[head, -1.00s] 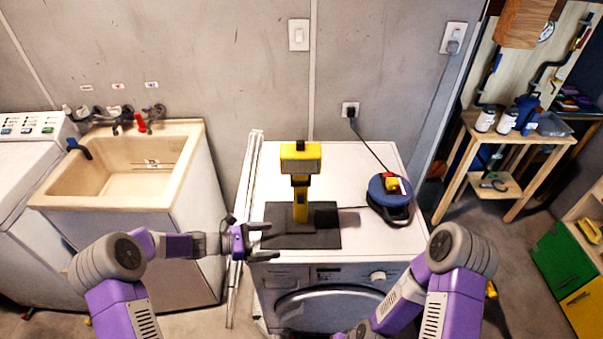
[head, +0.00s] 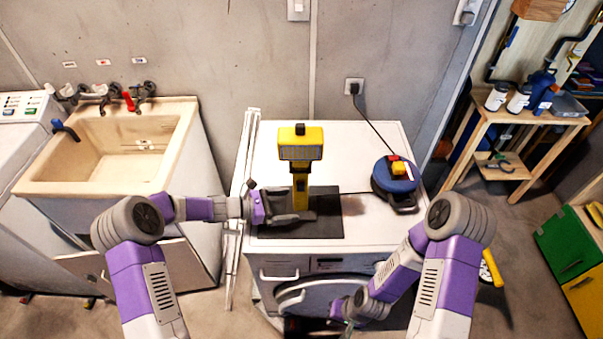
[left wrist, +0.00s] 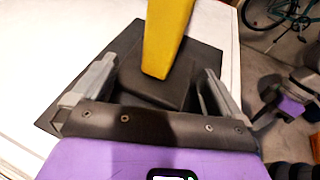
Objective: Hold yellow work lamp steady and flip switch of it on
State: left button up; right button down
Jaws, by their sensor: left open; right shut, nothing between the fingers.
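The yellow work lamp (head: 300,183) stands upright on a dark mat (head: 325,228) on top of the white washer, its lamp head facing me. My left gripper (head: 302,214) is open, low at the lamp's post from the left. In the left wrist view, the yellow post (left wrist: 165,38) rises from a dark base between the spread fingers (left wrist: 172,55), with no clear grip on it. My right gripper (head: 347,314) is shut and empty, low in front of the washer, well away from the lamp. The lamp's switch cannot be made out, and the lamp looks unlit.
A blue cable reel (head: 396,178) stands right of the lamp, its cord running to a wall socket (head: 354,87). A utility sink (head: 115,150) is at the left. A wooden shelf (head: 525,115) is at the right. The washer top (head: 365,145) behind the lamp is clear.

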aim_at(296, 205)
pick_arm(q)
jog(key=shift+b+x, duration=0.65)
jog(key=shift+x, duration=1.45)
jog(key=shift+f, duration=0.1)
jog(key=shift+c, duration=0.3)
jog(key=shift+a+f, duration=0.1)
jog(key=shift+f, duration=0.05)
jog(key=c, duration=1.1)
jog(key=shift+c, duration=0.3)
